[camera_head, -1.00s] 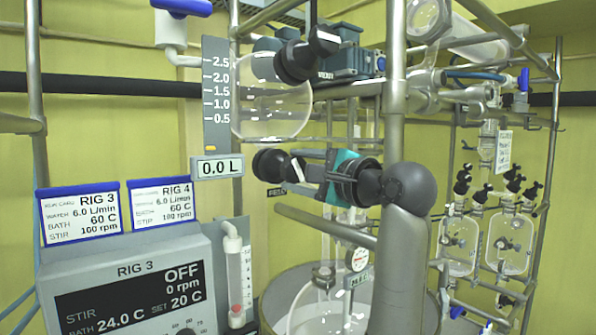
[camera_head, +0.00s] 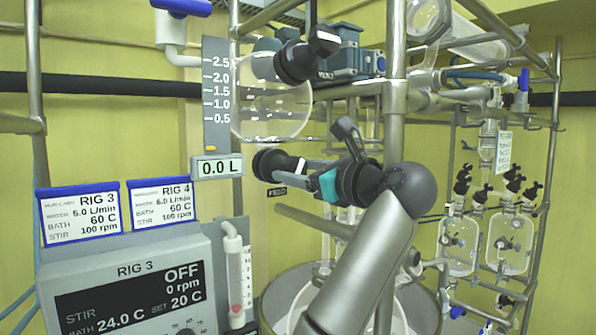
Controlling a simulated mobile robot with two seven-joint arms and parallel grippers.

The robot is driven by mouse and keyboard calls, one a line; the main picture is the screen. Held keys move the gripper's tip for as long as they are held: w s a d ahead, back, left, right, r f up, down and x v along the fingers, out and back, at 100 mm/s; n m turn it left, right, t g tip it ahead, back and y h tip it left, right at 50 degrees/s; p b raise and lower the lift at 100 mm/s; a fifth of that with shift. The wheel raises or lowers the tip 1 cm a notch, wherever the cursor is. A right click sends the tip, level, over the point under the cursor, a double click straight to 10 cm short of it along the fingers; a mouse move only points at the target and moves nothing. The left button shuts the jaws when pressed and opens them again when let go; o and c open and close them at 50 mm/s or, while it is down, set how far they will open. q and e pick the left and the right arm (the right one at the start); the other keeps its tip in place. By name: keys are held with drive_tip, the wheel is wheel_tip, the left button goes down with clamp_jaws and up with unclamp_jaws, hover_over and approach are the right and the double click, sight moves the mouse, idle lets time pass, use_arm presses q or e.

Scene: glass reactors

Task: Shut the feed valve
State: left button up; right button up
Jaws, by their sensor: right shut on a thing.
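The feed valve (camera_head: 268,164) is a black round knob below the glass vessel, above a small tag reading FEED (camera_head: 277,191). My right gripper (camera_head: 296,172) reaches in from the right, and its fingers are shut on the valve's handle just right of the knob. The fingers hide most of the handle, so its exact angle is hard to tell. My left gripper is not in view.
The round glass vessel (camera_head: 271,105) hangs just above, with another black valve (camera_head: 297,62) at its top right. A steel post (camera_head: 393,110) stands close behind my right arm. The level display (camera_head: 218,167) reads 0.0 L. The RIG 3 panel (camera_head: 135,285) reads OFF.

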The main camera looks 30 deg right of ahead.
drive_tip(key=m, duration=0.6)
drive_tip(key=shift+m, duration=0.3)
drive_tip(key=m, duration=0.4)
drive_tip(key=shift+f+m, duration=0.1)
drive_tip(key=shift+m, duration=0.3)
drive_tip(key=shift+m, duration=0.3)
drive_tip(key=o, duration=1.4)
